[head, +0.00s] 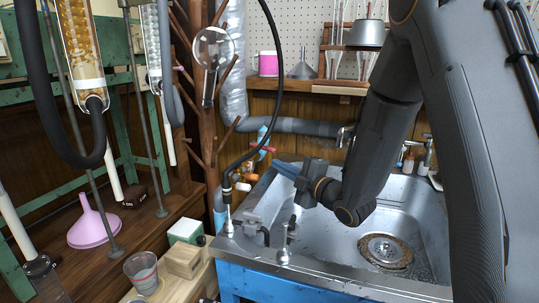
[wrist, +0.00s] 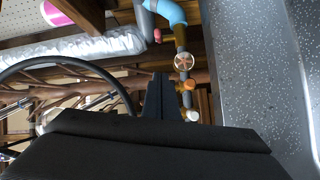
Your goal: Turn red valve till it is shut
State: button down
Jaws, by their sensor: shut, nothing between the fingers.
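A red handle (head: 262,148), which looks like the red valve, sits across a light blue pipe behind the sink's left corner. In the wrist view a small red end (wrist: 157,36) shows beside the blue pipe (wrist: 171,12), above a round wheel (wrist: 184,62); I cannot tell if it is the same handle. My gripper (head: 277,166) is over the sink's back left edge, pointing at the pipes. In the wrist view my gripper (wrist: 161,76) has its fingers together, empty, just left of the wheel. I see no contact with the valve.
Orange fittings (wrist: 189,85) sit below the wheel. A black hose (head: 250,150) hangs in front of the pipes. The steel sink (head: 330,270) lies under my arm. A brown branched stand (head: 208,130) and a foil-wrapped duct (head: 234,70) stand left of the pipes.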

aim_at(267, 149)
jog(key=w+a+n, duration=0.1)
jog(key=w+a, duration=0.1)
jog(key=w, duration=0.1)
jog(key=w+a+n, duration=0.1)
jog(key=w+a, duration=0.2)
jog(key=shift+w+a+f+n+h, duration=0.2)
jog(key=shift+w+a+n+h, duration=0.05)
jog(key=shift+a+n+h, duration=0.1)
jog(key=shift+w+d, duration=1.35)
jog(key=shift+w, duration=0.15)
